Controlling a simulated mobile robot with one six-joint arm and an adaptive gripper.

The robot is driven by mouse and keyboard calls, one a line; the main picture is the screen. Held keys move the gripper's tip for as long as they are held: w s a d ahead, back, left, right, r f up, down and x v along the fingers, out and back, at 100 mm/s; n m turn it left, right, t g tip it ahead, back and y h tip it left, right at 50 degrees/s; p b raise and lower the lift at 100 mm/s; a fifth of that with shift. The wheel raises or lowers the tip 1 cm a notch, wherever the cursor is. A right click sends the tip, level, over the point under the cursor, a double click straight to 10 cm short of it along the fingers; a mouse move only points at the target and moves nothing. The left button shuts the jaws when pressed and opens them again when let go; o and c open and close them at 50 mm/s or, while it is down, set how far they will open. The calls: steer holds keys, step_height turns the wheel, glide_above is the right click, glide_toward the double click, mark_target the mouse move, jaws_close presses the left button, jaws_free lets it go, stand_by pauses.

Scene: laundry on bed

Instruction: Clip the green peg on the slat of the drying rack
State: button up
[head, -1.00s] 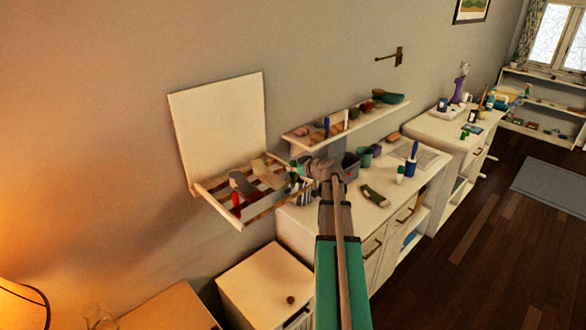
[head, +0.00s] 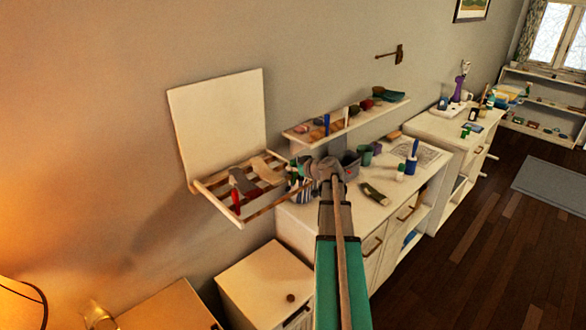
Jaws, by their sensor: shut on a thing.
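The drying rack (head: 207,208) is a pale frame with reddish-brown slats, folded out from a white panel on the wall. My gripper (head: 297,174) is at the rack's right end, at the tip of my arm, and points left. It is shut on the green peg (head: 293,175), which shows only as a small green patch at the fingertips. I cannot tell whether the peg touches a slat. A grey piece (head: 239,178), a beige piece (head: 266,169) and a red thing (head: 237,200) are on the rack.
A wall shelf (head: 296,137) with small items is behind my gripper. A white dresser (head: 330,222) with a grey bin (head: 350,164), cups and bottles stands below and to the right. A low white cabinet (head: 262,278) stands below the rack.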

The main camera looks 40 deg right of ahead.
steer(key=o, duration=0.8)
steer(key=shift+r, duration=0.2)
step_height(320, 180, up, 9)
steer(key=p, duration=0.9)
steer(key=shift+r+p, duration=0.2)
steer(key=shift+p, duration=0.2)
steer(key=shift+s, duration=0.1)
stand_by(0.7)
